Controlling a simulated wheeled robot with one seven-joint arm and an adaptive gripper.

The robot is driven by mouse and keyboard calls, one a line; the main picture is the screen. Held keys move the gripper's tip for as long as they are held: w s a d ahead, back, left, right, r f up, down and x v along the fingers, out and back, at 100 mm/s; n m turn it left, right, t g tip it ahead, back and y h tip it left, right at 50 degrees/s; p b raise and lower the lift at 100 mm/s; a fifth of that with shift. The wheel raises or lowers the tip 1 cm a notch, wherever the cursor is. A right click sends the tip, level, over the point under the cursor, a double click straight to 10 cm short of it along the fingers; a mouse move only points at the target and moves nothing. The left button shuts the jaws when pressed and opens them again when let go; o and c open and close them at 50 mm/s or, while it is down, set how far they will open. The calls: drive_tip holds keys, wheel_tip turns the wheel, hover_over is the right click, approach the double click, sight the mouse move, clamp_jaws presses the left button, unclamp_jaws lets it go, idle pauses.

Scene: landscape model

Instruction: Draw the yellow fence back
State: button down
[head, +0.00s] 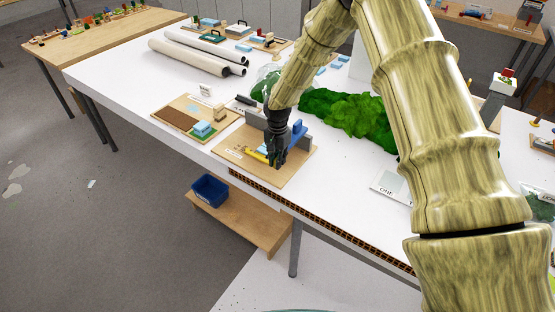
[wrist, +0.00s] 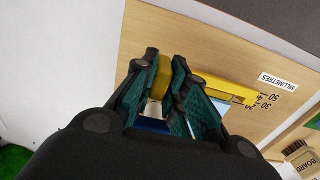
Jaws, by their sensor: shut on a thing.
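The yellow fence (wrist: 222,88) is a straight yellow bar over a wooden board, beside printed numbers and a MILLIMETRES label, in the wrist view. A yellow block at its left end sits between my fingertips. My gripper (wrist: 165,60) is shut on this yellow part, with the green-lined fingers on either side of it. In the head view my gripper (head: 278,160) is low over the wooden board (head: 287,180), and the fence (head: 257,156) shows just left of it. A blue part (head: 298,133) and a grey block stand on the board behind my fingers. My gripper partly hides the fence.
The board lies near the front edge of the white table. To its left is a board (head: 178,119) with brown and green patches and a blue block. Green foliage (head: 345,110) lies behind. A blue bin (head: 210,190) stands on a low shelf below.

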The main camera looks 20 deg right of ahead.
drive_tip(key=shift+s+a, duration=1.05)
drive_tip(key=shift+a, duration=0.3)
drive_tip(key=c, duration=1.4)
unclamp_jaws()
drive_tip(key=shift+a, duration=0.1)
drive_tip(key=shift+c, duration=0.2)
drive_tip(key=shift+r, duration=0.15)
wheel_tip(320, 180, up, 12)
